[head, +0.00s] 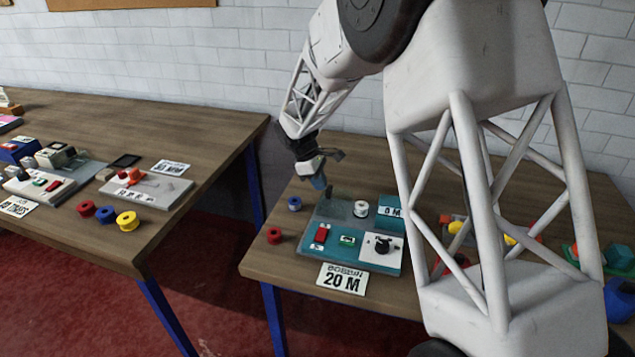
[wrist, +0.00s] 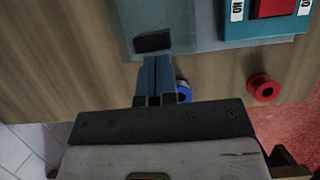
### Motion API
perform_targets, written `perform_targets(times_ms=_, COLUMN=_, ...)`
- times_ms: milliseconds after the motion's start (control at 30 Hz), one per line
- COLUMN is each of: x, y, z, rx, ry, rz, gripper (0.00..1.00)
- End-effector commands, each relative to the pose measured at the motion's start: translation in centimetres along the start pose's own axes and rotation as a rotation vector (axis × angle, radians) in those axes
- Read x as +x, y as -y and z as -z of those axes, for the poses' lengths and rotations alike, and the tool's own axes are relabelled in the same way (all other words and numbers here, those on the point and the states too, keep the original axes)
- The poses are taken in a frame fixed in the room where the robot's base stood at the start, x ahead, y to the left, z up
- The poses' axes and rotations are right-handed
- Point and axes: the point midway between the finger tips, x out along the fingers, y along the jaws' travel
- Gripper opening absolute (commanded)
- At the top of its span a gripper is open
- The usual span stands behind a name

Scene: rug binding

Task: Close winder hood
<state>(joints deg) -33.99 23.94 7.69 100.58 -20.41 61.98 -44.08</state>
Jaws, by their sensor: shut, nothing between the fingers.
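The winder is a teal unit (head: 365,258) on the right table, with a red switch, a green-lit display, a black knob and a white spool (head: 361,208) on top. A greyish see-through panel, seemingly the hood (head: 335,209), shows at its back left; its exact angle is unclear. In the wrist view this panel (wrist: 185,22) has a dark block (wrist: 152,42) at its edge, perhaps its handle. My gripper (head: 319,184) is shut and empty, just behind the winder's back left corner. In the wrist view its blue fingertips (wrist: 155,60) lie close to the dark block; contact cannot be told.
A blue spool (head: 295,204) and a red spool (head: 273,236) stand left of the winder. A "20 M" card (head: 342,280) lies in front. My arm hides part of the table's right side, where several coloured items lie. Another table (head: 215,135) stands left across a gap.

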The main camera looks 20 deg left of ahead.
Motion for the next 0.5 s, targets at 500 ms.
perform_targets(times_ms=500, x=1.5, y=0.0, z=-3.8, rx=0.001, ry=0.000, rz=0.001, gripper=0.00)
